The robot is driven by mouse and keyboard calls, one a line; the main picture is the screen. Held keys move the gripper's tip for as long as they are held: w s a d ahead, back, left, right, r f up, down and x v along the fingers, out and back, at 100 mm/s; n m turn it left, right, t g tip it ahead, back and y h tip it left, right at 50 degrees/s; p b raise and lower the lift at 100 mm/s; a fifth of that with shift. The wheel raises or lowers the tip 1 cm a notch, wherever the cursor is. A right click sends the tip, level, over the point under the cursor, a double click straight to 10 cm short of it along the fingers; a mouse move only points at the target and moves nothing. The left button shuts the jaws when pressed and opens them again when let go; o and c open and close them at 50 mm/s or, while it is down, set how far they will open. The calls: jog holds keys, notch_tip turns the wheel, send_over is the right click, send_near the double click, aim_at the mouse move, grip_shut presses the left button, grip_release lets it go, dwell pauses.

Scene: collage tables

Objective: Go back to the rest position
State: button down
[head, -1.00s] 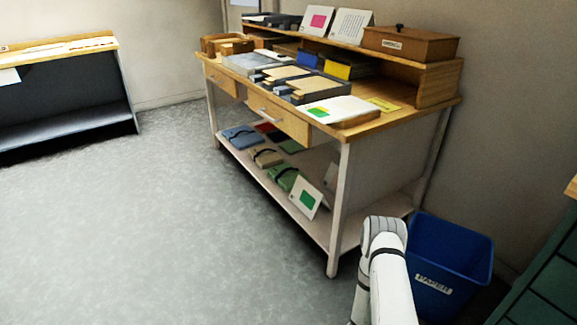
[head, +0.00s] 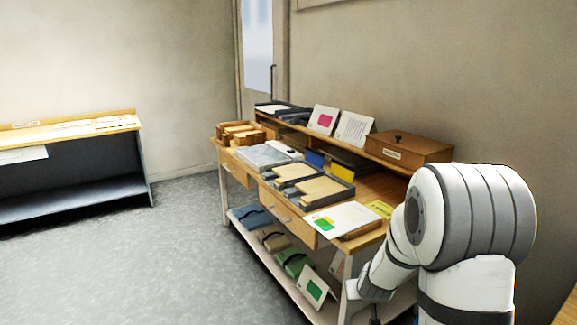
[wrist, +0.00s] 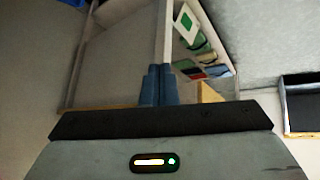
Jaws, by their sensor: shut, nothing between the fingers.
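My arm's white and grey links show large at the right of the head view, in front of the table's right end. In the wrist view my gripper (wrist: 157,85) is shut, its two blue-grey fingers together with nothing between them. Beyond the fingers are the wooden table's pale leg and its lower shelf, seen at a turned angle. In the head view the gripper's fingers cannot be made out.
The wooden table (head: 380,187) carries trays, cards and a brown lidded box (head: 408,149). Its lower shelf holds folders and a card with a green square (head: 314,287). A second desk (head: 75,131) stands at the left. The grey floor (head: 130,260) between them is clear.

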jog(key=s+a+r+g+y+p, duration=0.1)
jog(key=s+a+r+p, duration=0.2)
jog(key=s+r, duration=0.45)
jog(key=s+a+r+g+y+p, duration=0.1)
jog(key=s+a+r+p, duration=0.2)
jog(key=r, duration=0.7)
jog(key=s+r+g+p, duration=0.3)
jog(key=s+r+p, duration=0.3)
jog(key=s, duration=1.1)
notch_tip(320, 180, up, 4)
jog(key=shift+s+d+r+h, duration=0.1)
jog(key=shift+s+d+h, duration=0.1)
jog(key=shift+s+h, duration=0.2)
